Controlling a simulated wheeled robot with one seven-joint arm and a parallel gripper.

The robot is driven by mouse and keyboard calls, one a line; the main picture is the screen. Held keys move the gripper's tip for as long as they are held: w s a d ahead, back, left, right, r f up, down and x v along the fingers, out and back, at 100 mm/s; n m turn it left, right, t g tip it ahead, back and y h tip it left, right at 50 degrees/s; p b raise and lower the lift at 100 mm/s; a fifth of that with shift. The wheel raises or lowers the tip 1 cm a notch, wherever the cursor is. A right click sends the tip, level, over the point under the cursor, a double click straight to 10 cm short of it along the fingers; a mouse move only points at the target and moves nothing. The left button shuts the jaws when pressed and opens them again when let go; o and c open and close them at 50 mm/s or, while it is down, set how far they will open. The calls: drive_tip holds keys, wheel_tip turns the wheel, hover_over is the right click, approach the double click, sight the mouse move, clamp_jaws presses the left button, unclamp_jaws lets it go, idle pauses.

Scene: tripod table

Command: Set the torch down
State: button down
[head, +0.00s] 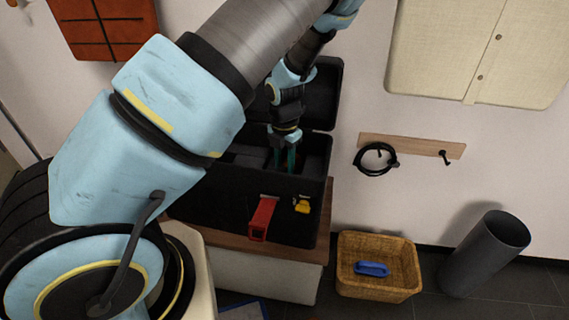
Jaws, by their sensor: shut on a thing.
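My gripper (285,157) points down into the open black toolbox (290,222), its teal fingers between the dark inner walls. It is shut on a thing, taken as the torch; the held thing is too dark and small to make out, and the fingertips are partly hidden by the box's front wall. I cannot tell whether the held thing touches the box floor. The toolbox stands on a wooden-topped cabinet (324,225), its lid (325,95) raised at the back.
A red block-like part (263,218) and a yellow part (302,204) show at the toolbox front. A wicker basket (379,288) with a blue object (371,269) and a grey bin (487,252) stand at right. A black coil (376,159) hangs on a wall rack (425,146).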

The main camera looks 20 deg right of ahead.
sight(284, 165)
drive_tip(key=c, duration=0.5)
unclamp_jaws()
wheel_tip(284, 165, up, 12)
drive_tip(key=shift+r+p, duration=0.1)
drive_tip(key=shift+p, duration=0.75)
drive_tip(key=shift+s+a+r+m+t, duration=0.25)
drive_tip(key=shift+s+a+r+m, duration=0.85)
drive_tip(key=shift+a+m, duration=3.3)
drive_tip(key=shift+s+a+r+m+t, duration=0.35)
drive_tip(key=shift+a+r+m, duration=1.45)
drive_tip(key=shift+a+m, duration=2.6)
drive_tip(key=shift+s+a+r+m+t, duration=0.2)
drive_tip(key=shift+s+a+r+m, duration=0.9)
drive_tip(key=shift+a+m, duration=3.3)
drive_tip(key=shift+w+r, duration=0.4)
drive_tip(key=shift+r, duration=0.05)
